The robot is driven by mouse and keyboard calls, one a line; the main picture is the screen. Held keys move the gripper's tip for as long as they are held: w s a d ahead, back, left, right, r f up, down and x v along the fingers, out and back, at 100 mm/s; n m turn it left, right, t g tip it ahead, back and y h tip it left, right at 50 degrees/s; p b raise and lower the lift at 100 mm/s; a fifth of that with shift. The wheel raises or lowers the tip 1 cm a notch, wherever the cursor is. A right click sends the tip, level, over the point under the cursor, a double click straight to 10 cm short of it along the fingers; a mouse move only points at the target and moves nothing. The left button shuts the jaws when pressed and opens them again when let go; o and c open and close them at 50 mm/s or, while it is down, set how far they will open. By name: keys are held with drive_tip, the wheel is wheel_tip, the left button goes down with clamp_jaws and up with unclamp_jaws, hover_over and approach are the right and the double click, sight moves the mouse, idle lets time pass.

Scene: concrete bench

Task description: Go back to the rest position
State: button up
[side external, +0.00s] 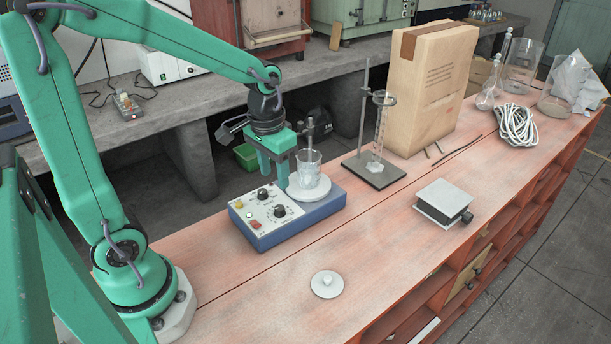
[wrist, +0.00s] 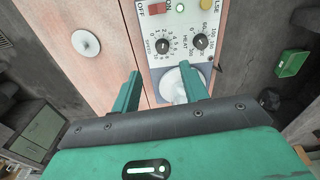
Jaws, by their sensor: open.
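My green gripper (side external: 274,170) hangs over the back of the blue hotplate stirrer (side external: 262,240), pointing down. Its two fingers show in the wrist view (wrist: 161,92), spread apart with nothing held between them. A clear glass beaker (side external: 309,170) stands upright on the stirrer's round white plate (side external: 296,193), just right of my gripper in the side view. In the wrist view the white plate (wrist: 170,88) lies near the right finger, which partly hides it; the beaker is hard to make out there.
A white knobbed lid (side external: 327,284) lies on the front bench; it also shows in the wrist view (wrist: 86,43). A stand (side external: 377,172) with a glass cylinder, a tall carton (side external: 432,95), a lab jack (side external: 444,201) and coiled cable (side external: 517,125) are farther right.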

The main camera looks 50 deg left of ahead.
drive_tip(key=s+d+r+m+t, duration=0.1)
drive_tip(key=s+r+t, duration=0.3)
drive_tip(key=s+r, duration=0.4)
drive_tip(key=shift+s+d+r+t, duration=0.4)
drive_tip(key=shift+s+d, duration=0.2)
drive_tip(key=shift+d, duration=0.2)
drive_tip(key=o, duration=1)
drive_tip(key=shift+w+r, duration=0.1)
drive_tip(key=shift+w, duration=0.05)
drive_tip(key=shift+c, duration=0.2)
drive_tip(key=shift+o, duration=1.4)
drive_tip(key=shift+w+a+r+n, duration=0.1)
drive_tip(key=shift+w+r+n, duration=0.05)
drive_tip(key=shift+w+n, duration=0.15)
drive_tip(key=w+a+n+g, duration=0.2)
drive_tip(key=w+a+n, duration=0.1)
drive_tip(key=w+n, duration=0.5)
drive_tip(key=w+a+n+g, duration=0.3)
drive_tip(key=w+n, duration=0.6)
drive_tip(key=w, duration=0.3)
drive_tip(key=shift+w+a+g, duration=0.15)
drive_tip(key=shift+a+g, duration=0.15)
